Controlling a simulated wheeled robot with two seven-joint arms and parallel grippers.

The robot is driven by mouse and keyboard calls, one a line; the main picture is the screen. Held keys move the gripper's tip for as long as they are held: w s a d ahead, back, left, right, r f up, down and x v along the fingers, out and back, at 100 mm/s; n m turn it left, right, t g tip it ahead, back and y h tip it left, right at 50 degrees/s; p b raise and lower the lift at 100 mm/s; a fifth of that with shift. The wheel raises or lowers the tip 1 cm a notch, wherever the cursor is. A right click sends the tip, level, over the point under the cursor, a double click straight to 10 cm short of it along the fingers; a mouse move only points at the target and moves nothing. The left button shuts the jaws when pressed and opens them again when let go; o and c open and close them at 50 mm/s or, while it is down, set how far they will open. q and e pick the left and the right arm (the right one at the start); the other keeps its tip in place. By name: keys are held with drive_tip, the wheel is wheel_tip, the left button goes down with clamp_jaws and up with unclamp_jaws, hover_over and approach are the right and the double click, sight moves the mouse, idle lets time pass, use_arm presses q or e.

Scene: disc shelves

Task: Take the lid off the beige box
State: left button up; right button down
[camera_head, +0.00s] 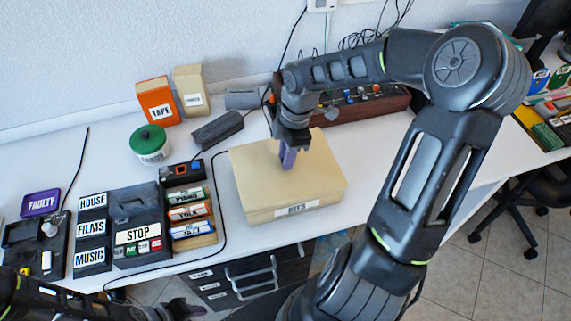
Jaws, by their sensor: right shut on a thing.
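The beige box (319,190) sits near the front edge of the white table, with a white label on its front side. Its lid is on top, and the seam is too fine to make out. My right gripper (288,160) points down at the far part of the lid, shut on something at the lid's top. The held part is mostly hidden by the purple fingertips. My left gripper (187,309) shows only partly at the bottom edge, below the table front; its jaws cannot be judged.
Left of the box are a cassette rack (192,218), a black STOP unit (136,248) and a green-lidded jar (149,143). Behind it stands a brown panel with knobs (362,108). Dark cables cross the table. Drawers (255,278) lie below the front edge.

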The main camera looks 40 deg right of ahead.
wheel_tip(320, 180, up, 10)
drive_tip(key=shift+p, duration=0.3)
idle(0.4)
idle(0.7)
